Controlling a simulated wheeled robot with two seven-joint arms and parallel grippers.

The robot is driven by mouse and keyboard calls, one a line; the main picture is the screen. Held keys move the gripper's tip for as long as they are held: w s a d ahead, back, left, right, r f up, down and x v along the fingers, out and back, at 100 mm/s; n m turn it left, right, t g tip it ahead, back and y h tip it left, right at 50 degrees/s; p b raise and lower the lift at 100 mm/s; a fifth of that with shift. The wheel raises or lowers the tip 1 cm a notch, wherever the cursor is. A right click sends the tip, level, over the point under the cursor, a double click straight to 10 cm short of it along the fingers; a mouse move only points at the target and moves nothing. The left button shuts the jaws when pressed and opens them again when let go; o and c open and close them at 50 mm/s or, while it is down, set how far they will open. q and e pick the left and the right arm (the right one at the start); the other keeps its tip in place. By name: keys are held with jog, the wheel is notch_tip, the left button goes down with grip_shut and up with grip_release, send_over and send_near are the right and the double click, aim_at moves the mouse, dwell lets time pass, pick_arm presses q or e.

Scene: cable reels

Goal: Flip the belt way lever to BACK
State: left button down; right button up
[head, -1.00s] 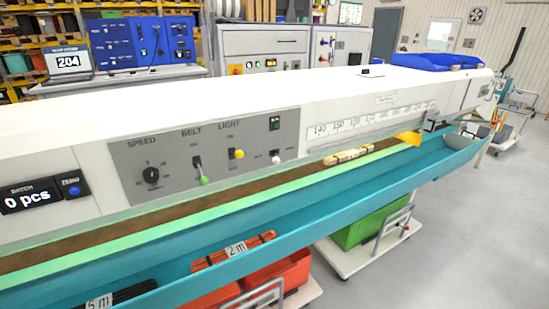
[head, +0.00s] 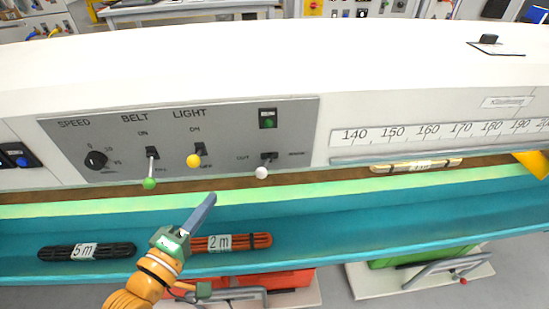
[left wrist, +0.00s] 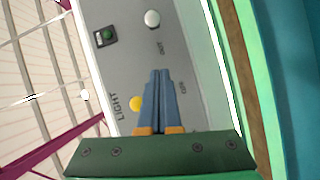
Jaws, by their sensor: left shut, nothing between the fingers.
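The lever with the white knob (head: 262,172) sits on the grey control panel (head: 75,140), right of the LIGHT lever. Its knob hangs low and leans toward the left label, which seems to read OUT; the right label is too small to read surely. My left gripper (head: 211,197) is shut and empty, in front of the panel's lower edge, left of and lower than the white knob. In the left wrist view, the shut blue fingers (left wrist: 160,72) point toward the white knob (left wrist: 152,18), apart from it. My right gripper is not in view.
The green-knobbed BELT lever (head: 149,183) and yellow-knobbed LIGHT lever (head: 194,160) stand close by on the left. A green button (head: 268,118) is above the white knob. Black (head: 110,251) and orange (head: 250,240) cable bundles lie in the teal trough (head: 350,222).

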aim_at(261, 173)
pick_arm(q)
jog(key=w+d+p, duration=0.2)
jog(key=w+d, duration=0.5)
jog(key=shift+d+f, duration=0.3)
jog(key=shift+f, duration=0.05)
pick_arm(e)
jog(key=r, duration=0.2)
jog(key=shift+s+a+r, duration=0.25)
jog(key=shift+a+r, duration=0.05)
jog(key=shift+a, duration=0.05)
pick_arm(q)
jog(key=shift+w, duration=0.15)
jog(key=shift+a, duration=0.1)
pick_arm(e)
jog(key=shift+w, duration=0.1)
